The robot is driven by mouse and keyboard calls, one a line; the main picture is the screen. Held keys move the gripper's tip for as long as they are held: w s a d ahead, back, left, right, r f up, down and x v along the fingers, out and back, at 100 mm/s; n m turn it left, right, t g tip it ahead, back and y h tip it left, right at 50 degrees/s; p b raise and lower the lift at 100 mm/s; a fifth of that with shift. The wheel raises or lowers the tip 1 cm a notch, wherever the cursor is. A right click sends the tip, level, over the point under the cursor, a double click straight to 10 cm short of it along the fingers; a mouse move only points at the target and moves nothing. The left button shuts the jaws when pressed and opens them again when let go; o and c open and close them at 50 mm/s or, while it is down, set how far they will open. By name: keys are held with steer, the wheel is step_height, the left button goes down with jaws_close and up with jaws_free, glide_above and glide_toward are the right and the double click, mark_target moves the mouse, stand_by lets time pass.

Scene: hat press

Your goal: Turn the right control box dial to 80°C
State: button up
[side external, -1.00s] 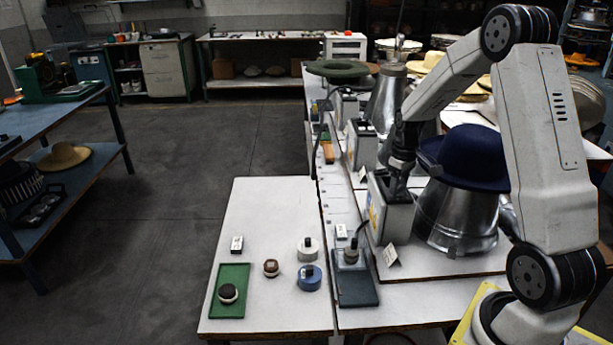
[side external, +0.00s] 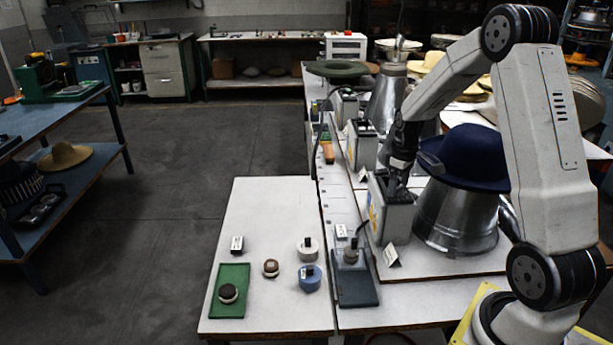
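Several grey control boxes stand in a row on the white bench. The nearest control box (side external: 391,217) stands in front of the metal hat form (side external: 455,217) with a dark blue hat (side external: 466,157) on it. My gripper (side external: 397,190) points down at the top of this nearest box. Its dark fingers are at or just above the box's top face. The dial is hidden by the gripper, and the dial's angle cannot be read. The fingers are too small and dark to tell whether they are open or shut. Another control box (side external: 362,144) stands farther back.
A small white card (side external: 391,256) stands in front of the nearest box. A dark pad (side external: 355,283) with a tool on it lies at the bench front. A green tray (side external: 230,291), a blue round block (side external: 309,278) and other small items lie to the left.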

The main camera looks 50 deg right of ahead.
mark_target(399, 186)
steer(key=shift+r, duration=3.95)
steer(key=shift+a, duration=0.1)
steer(key=s+a+f+t, duration=0.1)
steer(key=s+a+f, duration=0.1)
steer(key=a, duration=0.6)
steer(key=s+a+f, duration=0.2)
steer(key=s+a, duration=0.1)
steer(key=a, duration=0.6)
steer(key=s+a+f+t, duration=0.1)
steer(key=s+a+f, duration=0.1)
steer(key=a, duration=0.7)
steer(key=shift+s+a+t, duration=0.15)
steer(key=shift+s+t, duration=0.05)
steer(key=shift+t, duration=0.1)
